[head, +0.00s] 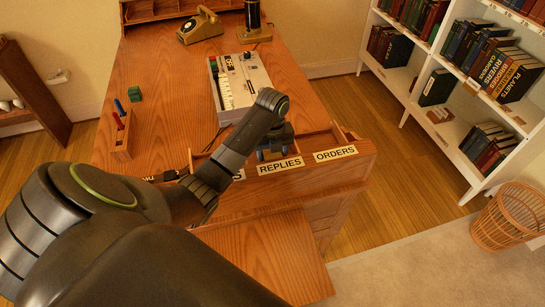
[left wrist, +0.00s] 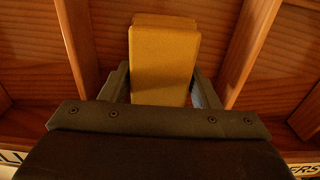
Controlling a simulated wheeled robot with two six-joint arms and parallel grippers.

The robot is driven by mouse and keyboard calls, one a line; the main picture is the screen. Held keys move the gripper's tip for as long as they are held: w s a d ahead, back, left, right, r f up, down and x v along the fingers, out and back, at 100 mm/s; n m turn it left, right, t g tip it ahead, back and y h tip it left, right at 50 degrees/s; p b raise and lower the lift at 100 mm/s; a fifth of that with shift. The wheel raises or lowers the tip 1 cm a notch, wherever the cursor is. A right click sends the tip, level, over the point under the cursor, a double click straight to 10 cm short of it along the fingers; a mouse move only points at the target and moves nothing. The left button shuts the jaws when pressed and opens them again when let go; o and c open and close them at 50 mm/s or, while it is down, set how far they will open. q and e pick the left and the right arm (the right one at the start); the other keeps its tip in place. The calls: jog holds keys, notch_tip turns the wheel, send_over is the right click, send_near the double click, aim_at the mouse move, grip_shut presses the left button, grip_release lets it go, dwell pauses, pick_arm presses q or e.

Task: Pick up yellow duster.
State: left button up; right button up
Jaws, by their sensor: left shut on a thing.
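The yellow duster (left wrist: 163,65) is a yellow block, seen in the left wrist view between my left gripper's fingers. My left gripper (left wrist: 160,88) is shut on it. Wooden dividers stand on both sides of the duster, and it is over or in a middle compartment of the open drawer (left wrist: 82,45). I cannot tell whether it touches the drawer floor. In the head view my left gripper (head: 274,152) points down into the drawer behind the "REPLIES" label (head: 281,166), and the duster is hidden there. My right gripper is not in view.
The desk (head: 165,80) carries a keyboard-like device (head: 240,85), a telephone (head: 200,26), a dark cylinder (head: 253,20), a small green block (head: 134,94) and a wooden holder (head: 121,140) with red and blue items. A bookcase (head: 420,80) and wicker basket (head: 507,216) stand right.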

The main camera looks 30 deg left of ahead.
pick_arm(q)
jog(key=shift+r, duration=0.1)
jog(key=shift+w+a+r+b, duration=0.15)
jog(key=shift+b, duration=0.15)
notch_tip(320, 180, up, 4)
jog(key=shift+f+p, duration=0.1)
jog(key=shift+p, duration=0.2)
notch_tip(320, 180, up, 6)
jog(key=p, duration=0.5)
jog(key=shift+f, duration=0.25)
jog(key=w+a+r+b, duration=0.1)
jog(key=w+a+b, duration=0.6)
jog(key=w+a, duration=0.5)
jog(key=shift+w+a+r, duration=0.35)
jog(key=shift+a, duration=1.1)
